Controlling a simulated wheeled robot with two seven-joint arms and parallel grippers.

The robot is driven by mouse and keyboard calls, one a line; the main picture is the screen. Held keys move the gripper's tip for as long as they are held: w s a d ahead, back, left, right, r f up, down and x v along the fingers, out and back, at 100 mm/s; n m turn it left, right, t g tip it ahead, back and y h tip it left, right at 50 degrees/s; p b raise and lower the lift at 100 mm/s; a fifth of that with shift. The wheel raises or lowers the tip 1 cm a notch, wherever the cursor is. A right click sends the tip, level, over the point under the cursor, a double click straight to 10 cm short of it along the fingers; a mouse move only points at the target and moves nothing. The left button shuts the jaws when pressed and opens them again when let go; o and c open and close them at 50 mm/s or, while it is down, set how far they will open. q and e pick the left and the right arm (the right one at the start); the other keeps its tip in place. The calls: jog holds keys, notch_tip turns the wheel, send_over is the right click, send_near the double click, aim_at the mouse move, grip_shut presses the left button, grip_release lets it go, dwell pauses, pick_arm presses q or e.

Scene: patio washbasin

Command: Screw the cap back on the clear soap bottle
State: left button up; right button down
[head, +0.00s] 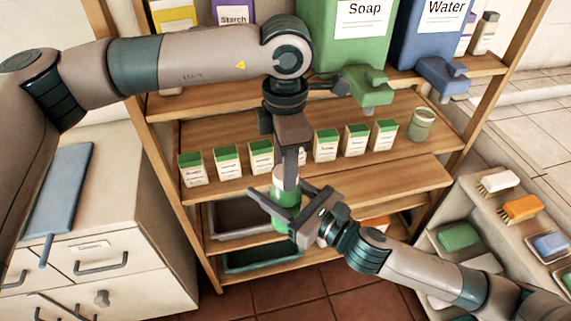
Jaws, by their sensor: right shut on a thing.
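The clear soap bottle (286,194) with green liquid in it is upright in front of the shelves. My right gripper (284,212) comes in from the lower right and is shut around the bottle's body. My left gripper (290,180) points straight down from above, with its fingertips at the bottle's top. Its fingers are seen edge-on, so I cannot tell whether they are open or shut. They hide the bottle's mouth, and I cannot make out the cap.
A row of small green-topped cartons (228,162) and a lidded jar (421,124) stand on the shelf behind. A green Soap dispenser (345,50) and a blue Water dispenser (428,45) are above. A rack with brushes (520,207) is at right, a drawer cabinet (110,250) at left.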

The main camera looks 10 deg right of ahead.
pick_arm(q)
jog(key=o, duration=1.3)
jog(key=shift+c, duration=0.2)
jog(key=shift+r, duration=0.15)
notch_tip(320, 180, up, 12)
jog(key=shift+d+f, duration=0.1)
jog(key=shift+f, duration=0.1)
